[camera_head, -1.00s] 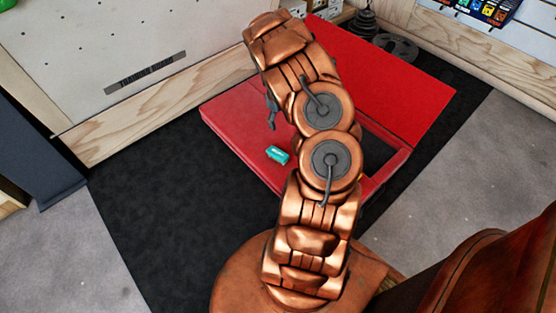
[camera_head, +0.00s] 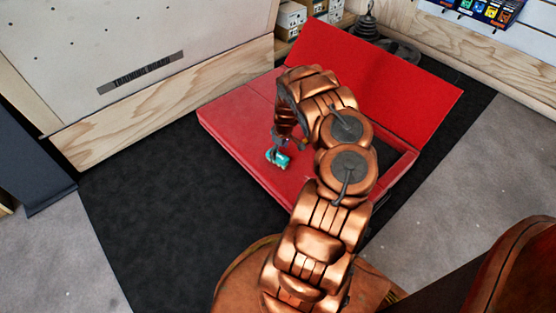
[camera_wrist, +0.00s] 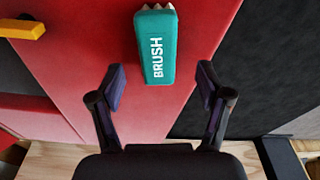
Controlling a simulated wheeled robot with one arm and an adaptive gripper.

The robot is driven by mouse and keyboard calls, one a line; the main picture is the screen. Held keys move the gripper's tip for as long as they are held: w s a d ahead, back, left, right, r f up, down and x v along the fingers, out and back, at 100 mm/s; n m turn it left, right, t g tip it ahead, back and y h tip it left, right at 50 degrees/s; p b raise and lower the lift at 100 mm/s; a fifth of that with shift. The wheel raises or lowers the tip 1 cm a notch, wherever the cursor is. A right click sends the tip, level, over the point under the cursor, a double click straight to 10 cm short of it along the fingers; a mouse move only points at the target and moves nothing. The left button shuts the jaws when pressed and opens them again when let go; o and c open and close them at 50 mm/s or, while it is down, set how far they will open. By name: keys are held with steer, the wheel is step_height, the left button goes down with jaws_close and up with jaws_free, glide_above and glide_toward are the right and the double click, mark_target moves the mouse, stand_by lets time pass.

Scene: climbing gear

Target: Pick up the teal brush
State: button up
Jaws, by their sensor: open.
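The teal brush (camera_head: 282,161) lies on the red pad, below my gripper (camera_head: 275,151) in the head view. In the wrist view the teal brush (camera_wrist: 157,48) shows the word BRUSH on its side and pale bristles at its far end. My gripper (camera_wrist: 161,88) is open. Its two fingers stand to the left and right of the brush's near end, with a gap on each side. The jaws hold nothing. In the head view my fingers overlap part of the brush.
The red pad (camera_head: 240,140) lies on a dark mat (camera_head: 160,220), with a raised red panel (camera_head: 380,85) behind. A yellow item (camera_wrist: 22,29) shows at upper left in the wrist view. A wooden training board (camera_head: 150,60) stands to the left. Boxes (camera_head: 290,18) and weights (camera_head: 367,25) are at the back.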

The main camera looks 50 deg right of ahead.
mark_target(278, 155)
steer(key=shift+w+f+b, duration=0.2)
steer(key=shift+f+b, duration=0.45)
steer(key=shift+f, duration=0.2)
steer(key=shift+w+f+b, duration=0.15)
steer(key=shift+f+b, duration=0.45)
steer(key=shift+f, duration=0.2)
steer(key=shift+w+f+b, duration=0.2)
steer(key=shift+f+b, duration=0.45)
steer(key=shift+f, duration=0.2)
steer(key=shift+c, duration=0.3)
steer(key=c, duration=1.2)
steer(key=shift+r, duration=0.2)
steer(key=shift+c, duration=0.2)
step_height(278, 155, up, 4)
steer(key=p, duration=0.3)
steer(key=shift+d+f, duration=0.1)
steer(key=shift+f, duration=0.05)
steer(key=s+d+p, duration=0.2)
steer(key=s, duration=0.2)
steer(key=s+d+p, duration=0.2)
steer(key=s, duration=0.2)
steer(key=s+d+r+p, duration=0.1)
steer(key=s+d+p, duration=0.1)
steer(key=s, duration=0.2)
steer(key=shift+s+d, duration=0.15)
steer(key=shift+s, duration=0.15)
steer(key=shift+s+d, duration=0.5)
steer(key=shift+s, duration=0.3)
